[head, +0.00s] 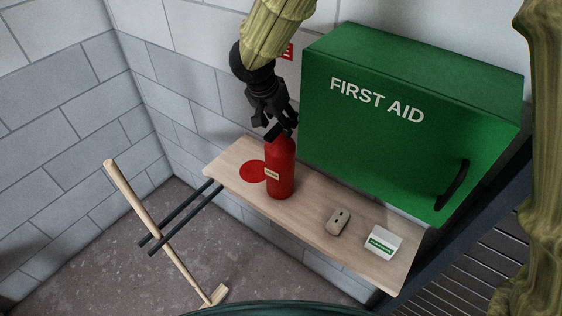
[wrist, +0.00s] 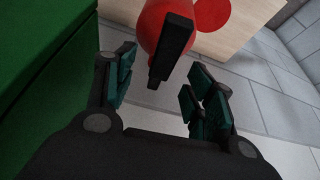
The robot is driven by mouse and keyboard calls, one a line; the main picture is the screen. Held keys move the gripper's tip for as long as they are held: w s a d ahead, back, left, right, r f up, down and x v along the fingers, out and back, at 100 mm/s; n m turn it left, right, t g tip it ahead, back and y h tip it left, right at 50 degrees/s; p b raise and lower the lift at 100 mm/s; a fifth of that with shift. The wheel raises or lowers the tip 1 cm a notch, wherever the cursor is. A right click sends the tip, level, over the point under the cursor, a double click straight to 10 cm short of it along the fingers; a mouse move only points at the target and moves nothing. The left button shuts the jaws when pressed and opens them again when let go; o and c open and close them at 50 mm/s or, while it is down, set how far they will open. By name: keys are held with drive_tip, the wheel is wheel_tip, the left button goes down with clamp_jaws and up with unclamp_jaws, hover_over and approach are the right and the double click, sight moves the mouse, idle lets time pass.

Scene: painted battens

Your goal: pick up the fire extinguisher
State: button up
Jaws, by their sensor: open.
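The red fire extinguisher (head: 280,170) stands upright on a narrow wooden shelf (head: 318,222), with a small pale label on its front. My gripper (head: 278,128) is directly above its top in the head view and covers part of its head. In the wrist view the gripper (wrist: 158,95) is open, its fingers apart on either side. The extinguisher's black handle (wrist: 172,48) reaches in toward the space between the fingers, with the red body (wrist: 150,22) beyond. I cannot tell whether any finger touches it.
A green first aid cabinet (head: 385,140) is on the wall close to the right of the gripper. A flat red disc (head: 252,171) lies left of the extinguisher. A grey-beige block (head: 338,222) and a white-green box (head: 383,242) are on the shelf. A wooden-handled tool (head: 160,228) leans by dark rails.

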sight(280, 126)
drive_tip(key=shift+s, duration=0.45)
drive_tip(key=shift+s+d+f+p, duration=0.1)
drive_tip(key=shift+f+p, duration=0.2)
drive_tip(key=w+f, duration=0.2)
drive_tip(key=shift+w+d+f, duration=0.15)
drive_tip(key=shift+w+f, duration=0.1)
drive_tip(key=shift+w, duration=0.05)
drive_tip(key=shift+s+r, duration=0.4)
drive_tip(key=shift+s, duration=0.25)
drive_tip(key=shift+c, duration=0.4)
drive_tip(key=c, duration=0.4)
drive_tip(key=shift+w+f, duration=0.25)
drive_tip(key=shift+w, duration=0.05)
drive_tip(key=c, duration=0.6)
drive_tip(key=shift+s+r, duration=0.1)
drive_tip(key=shift+s, duration=0.1)
clamp_jaws()
drive_tip(key=shift+w, duration=0.1)
